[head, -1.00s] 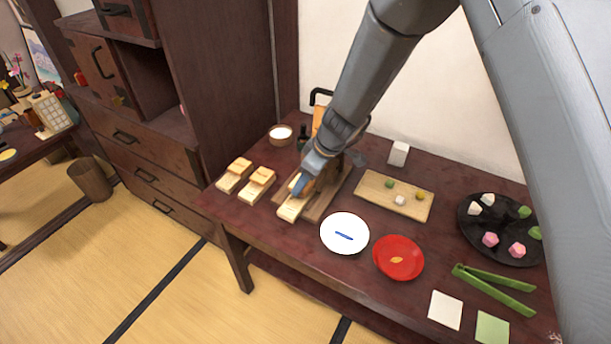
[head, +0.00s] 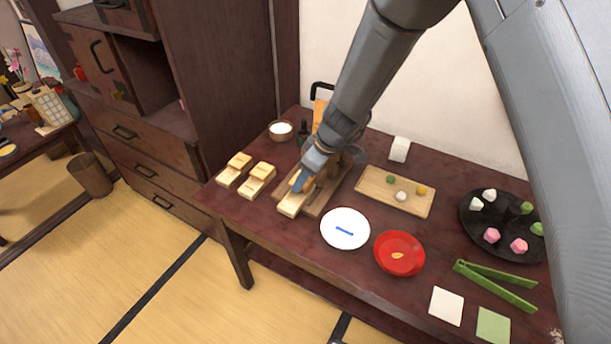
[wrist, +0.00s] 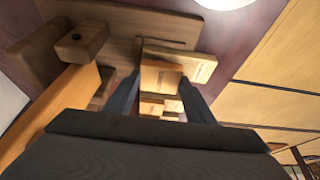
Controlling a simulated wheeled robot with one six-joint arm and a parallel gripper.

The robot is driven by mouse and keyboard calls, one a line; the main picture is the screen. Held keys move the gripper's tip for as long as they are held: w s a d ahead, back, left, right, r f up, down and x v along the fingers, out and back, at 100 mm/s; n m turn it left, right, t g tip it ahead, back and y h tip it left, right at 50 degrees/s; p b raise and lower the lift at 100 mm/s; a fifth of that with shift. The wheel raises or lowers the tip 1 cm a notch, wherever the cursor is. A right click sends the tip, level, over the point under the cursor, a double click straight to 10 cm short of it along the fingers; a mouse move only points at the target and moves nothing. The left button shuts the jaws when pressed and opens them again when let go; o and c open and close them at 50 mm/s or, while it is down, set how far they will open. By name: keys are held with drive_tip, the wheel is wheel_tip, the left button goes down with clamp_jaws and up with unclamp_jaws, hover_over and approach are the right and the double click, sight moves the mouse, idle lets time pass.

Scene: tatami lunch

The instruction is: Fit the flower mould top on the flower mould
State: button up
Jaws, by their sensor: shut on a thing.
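My gripper (head: 298,184) is at the right-hand pale wooden mould (head: 290,206) on the dark table. In the wrist view its two fingers (wrist: 160,92) are shut on a small pale wooden block, the mould top (wrist: 161,78). The top is at or just above a longer pale mould with a faint mark (wrist: 202,66); I cannot tell whether it is seated. In the head view my gripper largely hides the top. I cannot read the mark to tell which mould is the flower one.
Two similar wooden moulds (head: 228,178) (head: 252,190) with blocks on them stand to the left. A brown wooden stand (head: 318,205) is close to my gripper. A white plate (head: 335,239), a red dish (head: 400,268) and a wooden tray (head: 378,199) lie to the right.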

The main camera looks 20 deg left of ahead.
drive_tip(key=shift+f+b, duration=0.55)
drive_tip(key=shift+b, duration=0.1)
drive_tip(key=o, duration=1.1)
drive_tip(key=shift+r, duration=0.15)
drive_tip(key=b+v, duration=0.1)
drive_tip(key=v, duration=0.6)
drive_tip(key=shift+d+r+b, duration=0.2)
drive_tip(key=shift+r+b, duration=0.1)
